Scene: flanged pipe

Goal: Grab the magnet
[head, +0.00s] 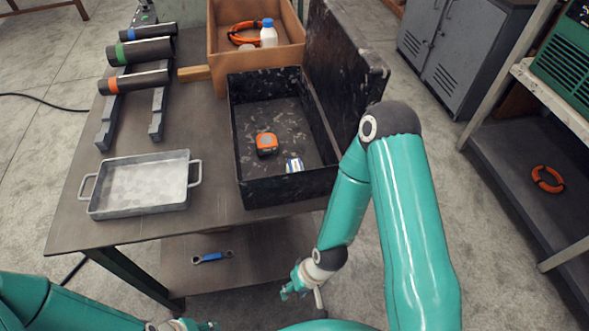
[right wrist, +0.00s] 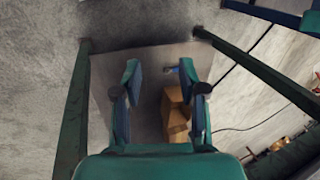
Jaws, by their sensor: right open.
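I cannot tell for sure which thing is the magnet. A small orange and grey block (head: 266,143) lies in the open black box (head: 290,190) on the table. A small blue and white item (head: 294,165) lies near the box's front wall. My right gripper (head: 300,292) hangs low in front of the table, below the box and apart from both items.
A metal tray (head: 140,184) and several banded cylinders (head: 136,52) stand on the table's left. A cardboard box (head: 227,66) with a white bottle (head: 268,33) is behind. A blue-handled wrench (head: 212,257) lies on the lower shelf. Brown blocks (right wrist: 176,110) show in the wrist view.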

